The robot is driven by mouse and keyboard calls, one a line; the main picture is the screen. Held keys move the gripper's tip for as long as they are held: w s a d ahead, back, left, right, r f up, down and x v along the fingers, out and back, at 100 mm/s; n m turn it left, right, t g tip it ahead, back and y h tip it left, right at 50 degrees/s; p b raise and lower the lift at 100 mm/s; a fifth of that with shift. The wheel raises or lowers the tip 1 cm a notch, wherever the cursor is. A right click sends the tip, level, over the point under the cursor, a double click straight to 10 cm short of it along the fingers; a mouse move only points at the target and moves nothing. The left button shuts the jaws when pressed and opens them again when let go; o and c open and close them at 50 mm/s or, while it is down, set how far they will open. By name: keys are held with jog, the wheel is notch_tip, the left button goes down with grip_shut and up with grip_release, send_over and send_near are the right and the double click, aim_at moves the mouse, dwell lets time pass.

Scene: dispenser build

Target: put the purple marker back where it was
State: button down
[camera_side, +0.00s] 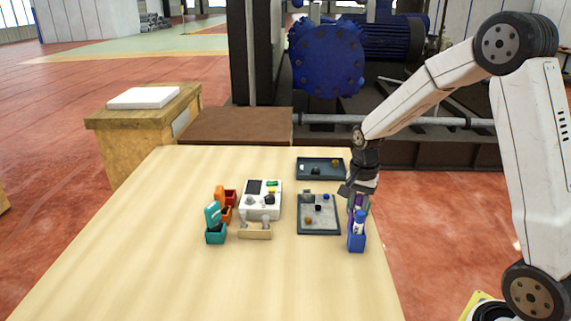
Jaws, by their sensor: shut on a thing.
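My gripper (357,191) points down near the right edge of the table. It is shut on the purple marker (359,201), of which only a small part shows below the fingers. A blue holder (357,243) stands just below it in the picture, with a blue-and-white marker (359,222) upright in it. A bit of green shows beside the purple marker. I cannot tell whether the purple marker is inside a holder or above one, as the gripper and the blue marker hide its lower part.
A grey tray (318,231) with small parts lies left of the holder, and a dark tray (308,162) lies behind it. A white device (251,200), a wooden stand (255,234), and teal (215,237), orange and red bins stand further left. The table's front is clear.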

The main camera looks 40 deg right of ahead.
jog(key=shift+f, duration=0.15)
jog(key=shift+c, duration=2.4)
grip_release()
notch_tip(320, 180, up, 12)
jog(key=shift+r, duration=0.2)
jog(key=shift+f, duration=0.1)
jog(key=s+a+f+n, duration=0.1)
jog(key=a+f+n, duration=0.1)
jog(key=s+a+f+n, duration=0.1)
jog(key=a+f+n, duration=0.1)
jog(key=s+a+f+n+t, duration=0.1)
jog(key=a+f+n, duration=0.1)
jog(key=shift+s+a, duration=0.2)
jog(key=shift+a, duration=0.1)
jog(key=s+a+f+n, duration=0.2)
jog(key=s+a+f+n+t, duration=0.1)
jog(key=s+a+f+n, duration=0.1)
jog(key=n, duration=0.1)
jog(key=s+a+f+n, duration=0.2)
jog(key=s+n, duration=0.1)
jog(key=shift+t, duration=0.3)
